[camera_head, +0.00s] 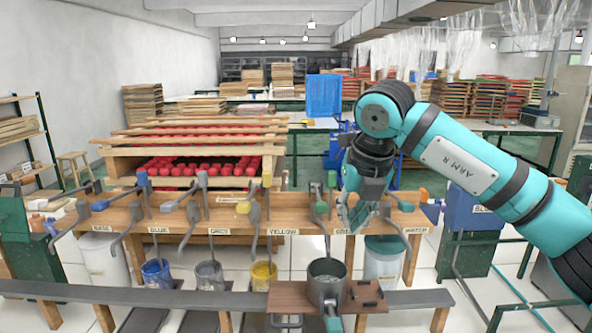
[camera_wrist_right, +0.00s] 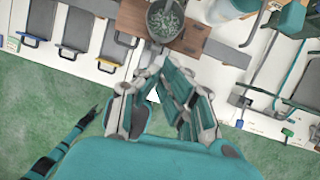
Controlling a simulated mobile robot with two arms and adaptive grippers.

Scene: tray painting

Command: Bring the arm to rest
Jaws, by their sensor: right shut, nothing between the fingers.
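My right arm comes in from the right in the head view, and its teal and grey gripper (camera_head: 357,216) points down over the rack's right part. The gripper is shut and empty. In the right wrist view the fingers (camera_wrist_right: 162,88) show with nothing held between them. A grey metal pot (camera_head: 327,280) stands on a brown board (camera_head: 285,297) below the gripper, apart from it. The wrist view also shows the pot (camera_wrist_right: 165,18), with mottled greenish contents. I see no left gripper.
A wooden rack (camera_head: 165,222) with colour labels and several hanging handled tools lies ahead. Blue (camera_head: 157,275), grey (camera_head: 209,275) and yellow (camera_head: 263,274) buckets stand below it. A grey rail (camera_head: 150,297) crosses in front. A shelf of red items (camera_head: 195,167) stands behind.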

